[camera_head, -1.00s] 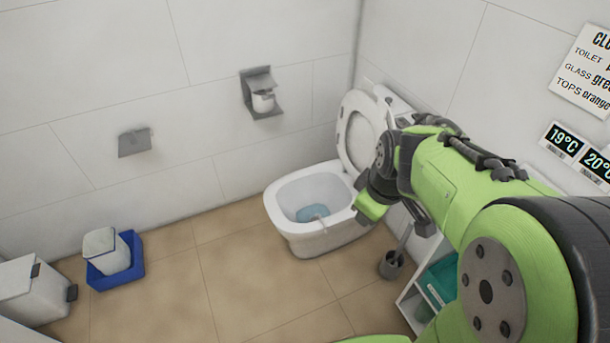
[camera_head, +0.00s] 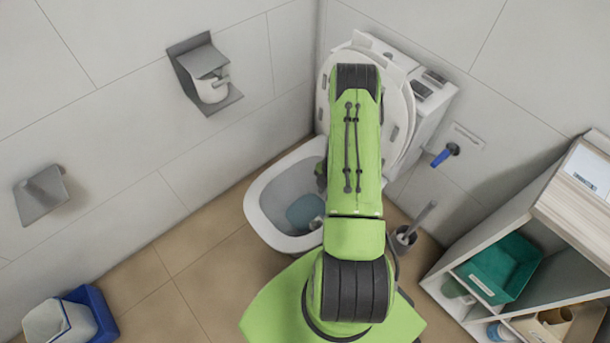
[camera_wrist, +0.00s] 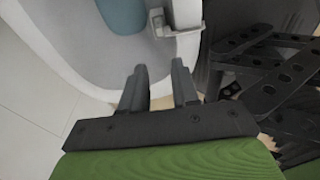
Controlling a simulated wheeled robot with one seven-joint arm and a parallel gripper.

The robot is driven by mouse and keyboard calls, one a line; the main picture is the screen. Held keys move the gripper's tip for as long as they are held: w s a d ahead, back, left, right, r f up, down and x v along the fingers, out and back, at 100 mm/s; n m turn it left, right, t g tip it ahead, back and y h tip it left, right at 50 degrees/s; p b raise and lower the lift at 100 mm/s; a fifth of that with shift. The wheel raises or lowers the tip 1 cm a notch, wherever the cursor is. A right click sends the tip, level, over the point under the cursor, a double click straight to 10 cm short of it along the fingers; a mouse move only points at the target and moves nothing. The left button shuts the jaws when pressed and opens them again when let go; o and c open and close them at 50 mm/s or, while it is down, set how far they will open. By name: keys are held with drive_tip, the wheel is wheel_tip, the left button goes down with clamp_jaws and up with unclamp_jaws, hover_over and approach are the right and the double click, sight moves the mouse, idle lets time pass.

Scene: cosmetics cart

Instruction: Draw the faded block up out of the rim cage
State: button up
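The rim cage (camera_wrist: 176,33) shows in the wrist view as a small pale grey holder at the toilet bowl's rim. A dull grey upright piece (camera_wrist: 186,12) stands at it and may be the faded block; I cannot clearly tell block from cage. In the head view a small pale shape (camera_head: 316,222) at the bowl's near right may be the cage, partly behind my arm. My gripper (camera_wrist: 158,76) is open and empty, its two dark fingers apart and pointing toward the cage, short of it. In the head view my arm hides most of the gripper.
The toilet bowl (camera_head: 262,205) holds blue water, and its lid (camera_head: 398,118) is raised. A toilet brush (camera_head: 405,236) stands right of the bowl. A shelf unit (camera_head: 548,212) with a teal bin (camera_head: 499,268) is at right. A paper holder (camera_head: 206,78) is on the wall.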

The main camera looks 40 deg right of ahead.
sight(318, 219)
drive_tip(key=f+b, duration=0.1)
drive_tip(key=f, duration=0.4)
drive_tip(key=a+f+b, duration=0.1)
drive_tip(key=f+b, duration=0.1)
drive_tip(key=f, duration=0.4)
drive_tip(key=a+f+b, duration=0.1)
drive_tip(key=f+b, duration=0.1)
drive_tip(key=f, duration=0.3)
drive_tip(key=shift+a+f, duration=0.15)
drive_tip(key=shift+a, duration=0.05)
drive_tip(key=shift+c, duration=0.4)
clamp_jaws()
drive_tip(key=shift+r, duration=0.2)
drive_tip(key=shift+r+p, duration=2.25)
drive_tip(key=shift+r, duration=1.15)
